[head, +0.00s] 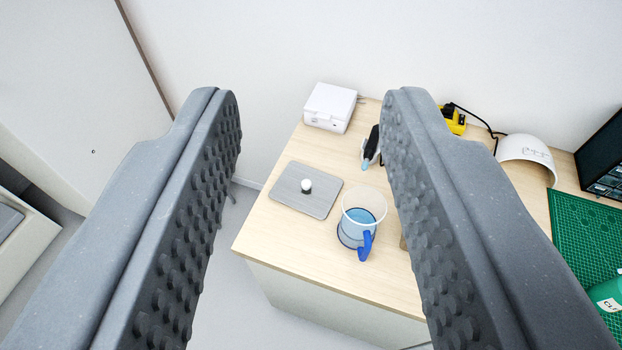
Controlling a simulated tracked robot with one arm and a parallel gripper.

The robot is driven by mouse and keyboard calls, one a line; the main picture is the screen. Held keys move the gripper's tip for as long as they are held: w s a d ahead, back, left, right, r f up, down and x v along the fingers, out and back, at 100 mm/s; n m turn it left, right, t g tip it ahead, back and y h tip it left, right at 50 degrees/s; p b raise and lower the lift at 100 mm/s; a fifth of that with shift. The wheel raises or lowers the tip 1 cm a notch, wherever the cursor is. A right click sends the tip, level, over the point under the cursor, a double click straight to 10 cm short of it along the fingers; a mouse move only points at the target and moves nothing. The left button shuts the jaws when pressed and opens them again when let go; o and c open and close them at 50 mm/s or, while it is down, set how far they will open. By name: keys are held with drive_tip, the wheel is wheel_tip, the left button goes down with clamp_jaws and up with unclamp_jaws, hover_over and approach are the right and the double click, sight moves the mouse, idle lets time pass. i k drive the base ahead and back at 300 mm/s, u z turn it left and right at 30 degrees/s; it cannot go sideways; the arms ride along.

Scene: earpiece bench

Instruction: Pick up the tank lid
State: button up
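The tank lid (297,197) looks like a flat grey rectangular plate with rounded corners and a round white knob (306,185) on top. It lies flat on the wooden bench (270,235) near its left edge. My gripper (308,100) is open, with its two grey studded fingers wide apart and nothing between them. In the picture the lid shows between the fingers, farther away and well below them.
A clear jug with a blue handle (366,243) stands right of the lid. A white box (330,107) is behind it. A dark tool (371,148), partly hidden by my right finger, lies nearby. A green mat (585,235) and white curved piece (527,153) are farther right.

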sight(301, 188)
drive_tip(key=i, duration=0.9)
drive_tip(key=u, duration=0.1)
